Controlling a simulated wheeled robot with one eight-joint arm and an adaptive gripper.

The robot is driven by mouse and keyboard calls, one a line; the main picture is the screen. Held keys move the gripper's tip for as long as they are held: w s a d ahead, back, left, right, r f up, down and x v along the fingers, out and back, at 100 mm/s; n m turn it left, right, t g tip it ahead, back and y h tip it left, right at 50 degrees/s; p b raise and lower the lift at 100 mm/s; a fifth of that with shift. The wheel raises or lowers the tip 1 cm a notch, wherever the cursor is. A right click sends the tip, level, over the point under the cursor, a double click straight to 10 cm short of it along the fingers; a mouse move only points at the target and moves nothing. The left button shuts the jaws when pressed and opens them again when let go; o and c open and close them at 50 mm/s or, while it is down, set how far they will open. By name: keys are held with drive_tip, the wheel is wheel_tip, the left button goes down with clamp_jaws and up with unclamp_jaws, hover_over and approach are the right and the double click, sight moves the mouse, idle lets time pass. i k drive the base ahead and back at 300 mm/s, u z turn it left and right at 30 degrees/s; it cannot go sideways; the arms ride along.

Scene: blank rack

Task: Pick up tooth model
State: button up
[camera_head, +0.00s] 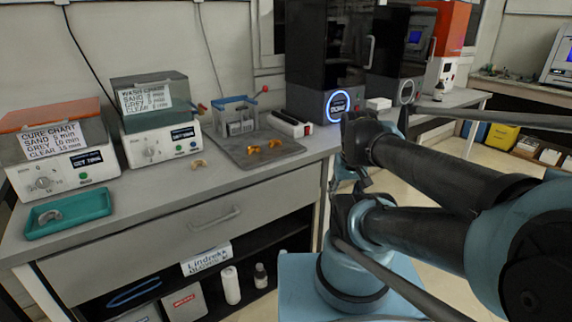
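Several small arch-shaped pieces that look like tooth models are on the counter. A pale grey one (50,217) lies in a teal tray (96,206) at the front left. A small beige one (198,163) lies on the bare counter. Two orange ones, a left one (254,150) and a right one (275,143), lie on a dark grey mat (228,146). My arm is folded at the right, over the floor beyond the counter's end. What seems to be my gripper (360,181) is small and dark there, apart from all the pieces; its fingers are not clear.
Two curing and washing machines (60,160) (155,120) stand at the back left. Black printers (325,60) stand farther right. The counter's front strip (150,205) is clear.

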sight(200, 162)
drive_tip(key=u, duration=1.3)
